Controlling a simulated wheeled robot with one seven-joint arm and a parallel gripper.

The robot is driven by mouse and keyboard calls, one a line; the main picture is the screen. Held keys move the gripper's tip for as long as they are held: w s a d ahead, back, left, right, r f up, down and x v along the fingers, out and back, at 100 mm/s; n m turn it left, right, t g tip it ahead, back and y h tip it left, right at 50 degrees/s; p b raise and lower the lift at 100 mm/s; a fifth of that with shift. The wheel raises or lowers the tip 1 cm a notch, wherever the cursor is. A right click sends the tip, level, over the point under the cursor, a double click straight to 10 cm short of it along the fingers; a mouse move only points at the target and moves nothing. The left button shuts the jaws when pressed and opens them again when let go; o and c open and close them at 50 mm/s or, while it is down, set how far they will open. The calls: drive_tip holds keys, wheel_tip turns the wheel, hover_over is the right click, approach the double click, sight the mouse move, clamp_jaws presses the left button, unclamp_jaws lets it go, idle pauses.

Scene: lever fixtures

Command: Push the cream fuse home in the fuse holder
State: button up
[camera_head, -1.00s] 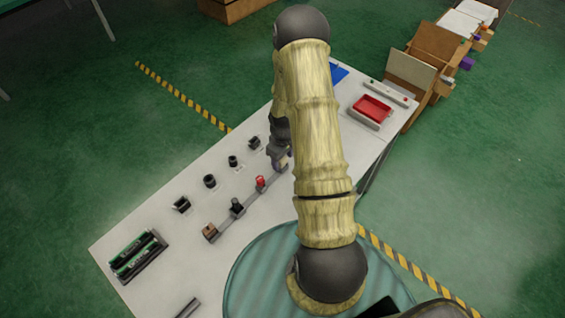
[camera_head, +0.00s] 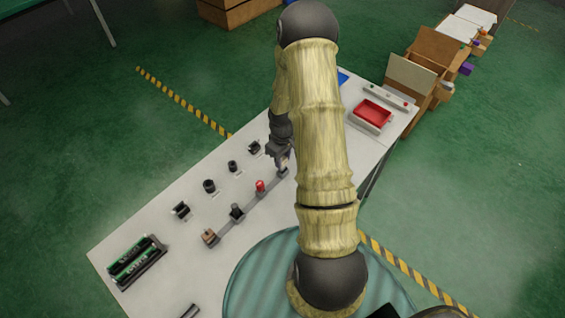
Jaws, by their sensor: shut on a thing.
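My gripper (camera_head: 284,160) points down over the far end of the grey strip, left of my forearm. It is shut on a small pale piece, apparently the cream fuse (camera_head: 286,161), mostly hidden by the fingers. Several black fixtures stand in a row left of the strip. The farthest, a black clip-like one (camera_head: 255,147), looks like the fuse holder, though it is too small to be sure. The gripper is to its right and apart from it.
The grey strip (camera_head: 248,199) carries a red piece (camera_head: 260,186), a black piece (camera_head: 237,211) and a brown block (camera_head: 210,237). A green-and-black rack (camera_head: 137,260) lies at the near left. A red tray (camera_head: 373,112) is at the far right. The white bench between the rows is clear.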

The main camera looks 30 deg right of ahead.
wheel_tip(320, 180, up, 25)
drive_tip(key=b, duration=0.3)
idle(0.4)
drive_tip(key=w+a+f+m+p, duration=0.2)
drive_tip(key=w+a+f+p, duration=0.1)
drive_tip(key=a+f+p, duration=0.2)
drive_tip(key=w+a+f+m+p, duration=0.2)
drive_tip(key=w+a+f+p, duration=0.1)
drive_tip(key=a+f+p, duration=0.3)
wheel_tip(320, 180, down, 4)
drive_tip(key=a, duration=0.2)
drive_tip(key=shift+w+a, duration=0.3)
drive_tip(key=shift+a, duration=0.05)
